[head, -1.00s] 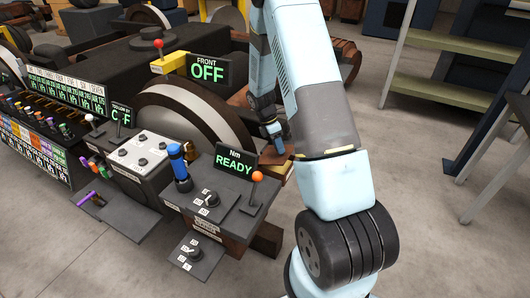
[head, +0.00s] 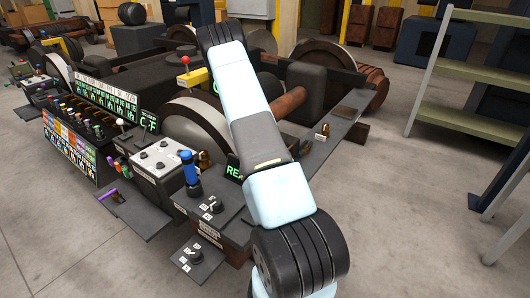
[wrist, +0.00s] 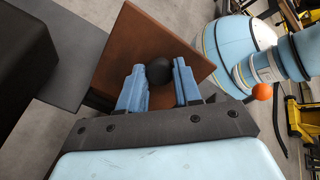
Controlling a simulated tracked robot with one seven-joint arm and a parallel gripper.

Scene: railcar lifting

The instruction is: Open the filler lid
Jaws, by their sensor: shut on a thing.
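In the wrist view my gripper (wrist: 158,78) has its two blue fingers closed on a black round knob (wrist: 158,70). The knob stands over a brown, square-edged plate (wrist: 150,30), which looks like the filler lid, though I cannot tell this for certain. The plate appears tilted in the picture. How the knob joins the plate is hidden by the fingers. In the head view my arm crosses the middle, and my gripper and the knob are hidden behind it.
An orange-tipped lever (wrist: 262,91) is close right of my gripper. In the head view, a blue-handled lever (head: 188,168) and a switch panel (head: 213,207) stand left of my arm. A shelf rack (head: 460,70) stands at right. Floor between is clear.

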